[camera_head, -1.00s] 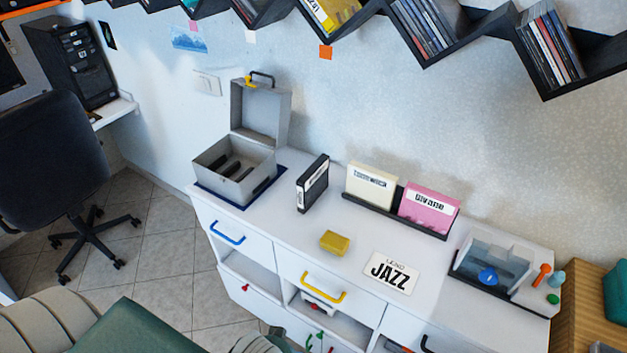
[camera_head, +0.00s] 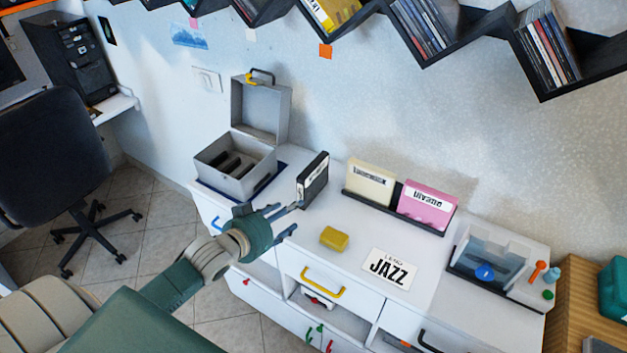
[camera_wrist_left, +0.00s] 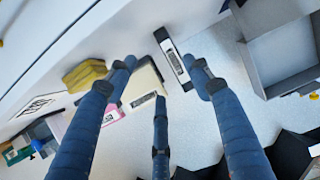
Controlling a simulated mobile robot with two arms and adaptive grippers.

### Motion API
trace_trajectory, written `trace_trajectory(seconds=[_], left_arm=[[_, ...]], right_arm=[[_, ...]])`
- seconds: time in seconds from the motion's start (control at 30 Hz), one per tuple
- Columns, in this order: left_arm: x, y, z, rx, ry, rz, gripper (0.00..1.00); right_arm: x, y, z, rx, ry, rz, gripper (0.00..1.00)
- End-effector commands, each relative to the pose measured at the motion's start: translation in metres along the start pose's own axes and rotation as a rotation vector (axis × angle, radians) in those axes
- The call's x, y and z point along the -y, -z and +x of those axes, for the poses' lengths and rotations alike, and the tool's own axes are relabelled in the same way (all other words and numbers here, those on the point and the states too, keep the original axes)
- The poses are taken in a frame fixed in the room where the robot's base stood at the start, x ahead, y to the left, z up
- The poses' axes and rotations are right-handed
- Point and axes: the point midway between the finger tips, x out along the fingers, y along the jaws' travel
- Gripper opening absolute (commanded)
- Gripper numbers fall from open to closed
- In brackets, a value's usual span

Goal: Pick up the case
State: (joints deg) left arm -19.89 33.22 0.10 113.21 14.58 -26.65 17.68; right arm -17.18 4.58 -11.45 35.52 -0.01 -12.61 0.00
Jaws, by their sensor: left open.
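A black case (camera_head: 314,178) with a white label on its spine stands upright on the white cabinet, right of the open grey box. It also shows in the left wrist view (camera_wrist_left: 172,60), ahead of the spread fingers. My left gripper (camera_head: 282,216) is open and empty, its blue fingers pointing toward the case from the front left. One fingertip overlaps the lower front edge of the case in the head view; I cannot tell whether it touches. In the wrist view, the gripper (camera_wrist_left: 164,72) has fingers on both sides of the case. My right gripper is not in view.
The open grey box (camera_head: 236,178) stands left of the case. A cream case (camera_head: 371,182) and a pink case (camera_head: 427,205) stand in a black holder to the right. A yellow block (camera_head: 334,238) and a JAZZ card (camera_head: 389,268) lie in front.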

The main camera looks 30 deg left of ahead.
Motion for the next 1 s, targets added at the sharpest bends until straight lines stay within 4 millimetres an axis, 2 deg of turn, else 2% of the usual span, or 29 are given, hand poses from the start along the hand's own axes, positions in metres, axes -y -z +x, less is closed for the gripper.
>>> trace_trajectory(seconds=[0.1, 0.23, 0.4, 0.67, 1.0], left_arm=[[0.011, 0.015, 0.007, -0.049, -0.003, -0.009, 0.51], [0.012, 0.02, 0.025, -0.059, -0.004, -0.013, 0.51], [0.012, 0.02, 0.051, -0.058, -0.004, -0.011, 0.51], [0.012, 0.02, 0.069, -0.055, -0.003, -0.011, 0.51], [0.013, 0.018, 0.109, -0.054, -0.004, -0.009, 0.51]], right_arm=[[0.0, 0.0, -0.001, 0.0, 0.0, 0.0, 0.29], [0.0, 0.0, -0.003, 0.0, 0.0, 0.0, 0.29], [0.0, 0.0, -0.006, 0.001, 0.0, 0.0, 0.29], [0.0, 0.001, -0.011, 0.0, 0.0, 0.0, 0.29], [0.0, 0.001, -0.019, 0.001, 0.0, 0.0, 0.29]])
